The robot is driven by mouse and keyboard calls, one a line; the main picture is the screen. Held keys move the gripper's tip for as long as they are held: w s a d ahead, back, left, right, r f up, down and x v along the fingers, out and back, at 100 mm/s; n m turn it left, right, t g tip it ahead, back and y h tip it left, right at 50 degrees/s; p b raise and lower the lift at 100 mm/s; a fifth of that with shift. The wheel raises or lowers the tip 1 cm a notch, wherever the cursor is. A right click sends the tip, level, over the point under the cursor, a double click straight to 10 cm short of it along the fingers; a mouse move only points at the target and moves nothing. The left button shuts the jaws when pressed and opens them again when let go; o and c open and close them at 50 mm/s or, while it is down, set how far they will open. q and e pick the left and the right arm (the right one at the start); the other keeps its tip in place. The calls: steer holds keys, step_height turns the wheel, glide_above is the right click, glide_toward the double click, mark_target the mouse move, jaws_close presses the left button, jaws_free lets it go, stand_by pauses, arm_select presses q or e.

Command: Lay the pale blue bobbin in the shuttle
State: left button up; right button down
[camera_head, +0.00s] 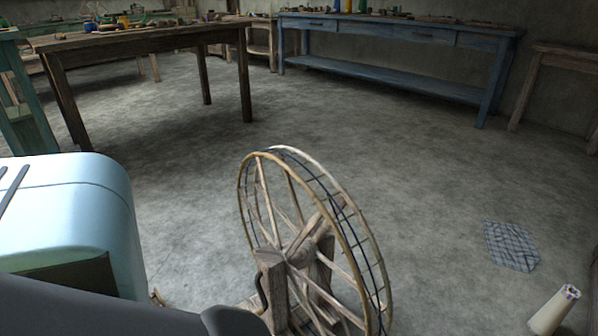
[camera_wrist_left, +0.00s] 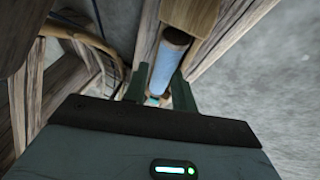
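The pale blue bobbin (camera_wrist_left: 168,66) shows in the left wrist view, with a dark brown end at its top, just below a wooden block (camera_wrist_left: 190,15). My left gripper (camera_wrist_left: 160,85) has its two dark green fingers on either side of the bobbin's lower part. The gap beside the bobbin is very narrow, and I cannot tell whether the fingers press on it. In the head view the left fingers are hidden. I cannot make out the shuttle in either view. My right gripper is not in view.
A large spoked winding wheel (camera_head: 300,250) on a wooden frame stands close in front. A checked cloth (camera_head: 512,245) lies on the floor. A brown table (camera_head: 150,42) and a blue bench (camera_head: 400,30) stand behind, with open floor between.

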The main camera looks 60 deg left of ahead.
arm_select(q)
steer(key=shift+o, duration=0.6)
steer(key=shift+s+d+f, duration=0.15)
steer(key=shift+s+f, duration=0.15)
steer(key=shift+s, duration=0.3)
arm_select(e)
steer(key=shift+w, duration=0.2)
arm_select(q)
steer(key=shift+d, duration=0.1)
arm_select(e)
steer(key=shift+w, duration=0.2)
arm_select(q)
steer(key=shift+s+d+r+p, duration=0.15)
steer(key=shift+d+r+p, duration=0.1)
steer(key=shift+r+p, duration=0.15)
steer(key=w+p+v, duration=0.1)
steer(key=p+v, duration=0.2)
steer(key=v, duration=0.4)
steer(key=shift+w+a+r+p, duration=0.15)
steer(key=shift+a+r+p, duration=0.1)
steer(key=shift+r+p, duration=0.1)
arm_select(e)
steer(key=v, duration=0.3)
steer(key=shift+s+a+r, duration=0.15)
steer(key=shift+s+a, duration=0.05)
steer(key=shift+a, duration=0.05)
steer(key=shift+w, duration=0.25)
